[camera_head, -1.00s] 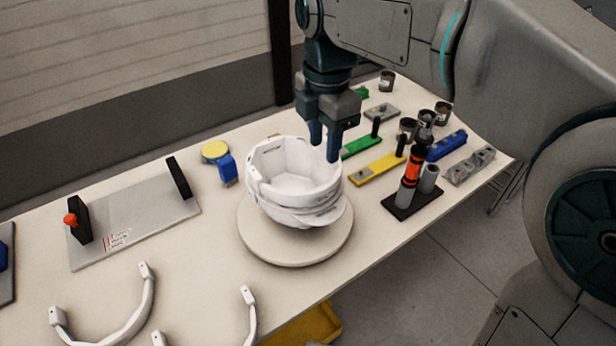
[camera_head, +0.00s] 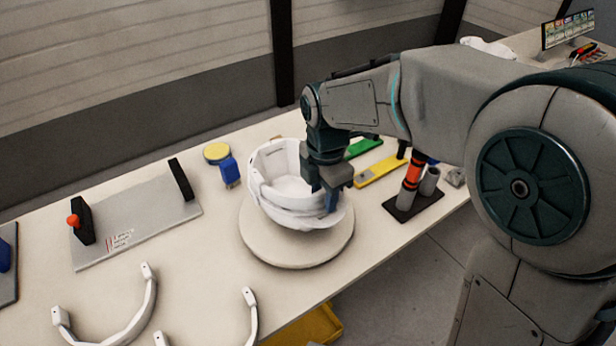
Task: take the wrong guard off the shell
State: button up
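The white helmet shell (camera_head: 275,165) rests open side up on a round cream turntable (camera_head: 285,249). A white guard band (camera_head: 300,217) appears to run around the shell's lower front, though it is hard to separate from the shell. My gripper (camera_head: 322,192) points down at the shell's right side. One finger is over the shell's opening and the other is outside its right wall, with a gap between them that spans the rim. Whether the fingers touch the shell cannot be seen. Two loose white curved guards (camera_head: 137,312) (camera_head: 251,315) lie at the front of the table.
A grey fixture plate (camera_head: 140,222) with black uprights and a red knob lies left. Green and yellow bars (camera_head: 378,172) and a black-based tool holder (camera_head: 412,205) stand right. A yellow bin (camera_head: 315,326) sits below the table edge.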

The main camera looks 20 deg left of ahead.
jog(key=shift+f, duration=0.25)
grip_shut()
jog(key=shift+r, duration=0.1)
